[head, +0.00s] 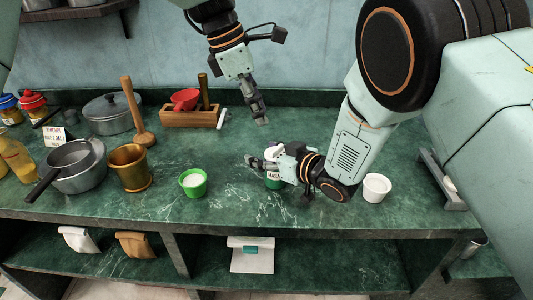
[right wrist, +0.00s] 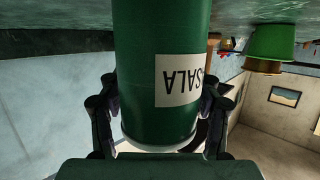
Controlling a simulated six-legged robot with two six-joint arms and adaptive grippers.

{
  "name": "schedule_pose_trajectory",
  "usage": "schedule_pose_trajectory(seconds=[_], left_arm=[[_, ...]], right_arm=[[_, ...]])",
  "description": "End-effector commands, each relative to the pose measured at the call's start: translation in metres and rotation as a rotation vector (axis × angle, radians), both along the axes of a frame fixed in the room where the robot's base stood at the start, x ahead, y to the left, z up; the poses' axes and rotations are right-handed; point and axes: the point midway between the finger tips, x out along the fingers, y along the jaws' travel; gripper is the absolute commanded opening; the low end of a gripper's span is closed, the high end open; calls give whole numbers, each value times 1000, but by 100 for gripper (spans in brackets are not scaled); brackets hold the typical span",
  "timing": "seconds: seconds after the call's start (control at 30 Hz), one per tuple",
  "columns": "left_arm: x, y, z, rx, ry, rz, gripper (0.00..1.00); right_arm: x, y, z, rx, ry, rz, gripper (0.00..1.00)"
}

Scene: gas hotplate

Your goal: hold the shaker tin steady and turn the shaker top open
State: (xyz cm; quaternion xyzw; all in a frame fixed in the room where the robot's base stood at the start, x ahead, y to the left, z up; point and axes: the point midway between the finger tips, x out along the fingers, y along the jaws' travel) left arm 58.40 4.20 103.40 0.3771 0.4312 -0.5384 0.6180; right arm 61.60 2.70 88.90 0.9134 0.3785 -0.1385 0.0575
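The green shaker tin (head: 273,183) stands on the green marble counter, with part of its "MASALA" label and its white top (head: 271,153) showing. My right gripper (head: 256,163) comes in from the right and hides much of the tin. In the right wrist view the tin (right wrist: 140,60) appears upside down between the two fingers, which lie against its sides; a pale rim shows at its lower end. My left gripper (head: 262,122) hangs above and behind the tin, pointing down, apart from it; its finger gap is not clear.
A green cup of white contents (head: 193,183) stands left of the tin, and a white cup (head: 376,188) stands right. A brass mortar (head: 130,168), pans and a wooden box (head: 188,118) are farther left and back. The counter's front edge is close.

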Motion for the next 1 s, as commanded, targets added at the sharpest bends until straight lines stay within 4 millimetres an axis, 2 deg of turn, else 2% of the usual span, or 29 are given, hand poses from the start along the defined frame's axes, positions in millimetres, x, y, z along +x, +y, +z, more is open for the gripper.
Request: schedule_pose_trajectory(seconds=[0.07,0.6,1.0], left_arm=[[0,0,0,0,0,0,38],[0,0,0,0,0,0,38],[0,0,0,0,0,0,38]], right_arm=[[0,0,0,0,0,0,55],[0,0,0,1,-1,0,9],[0,0,1,0,-1,-1,2]])
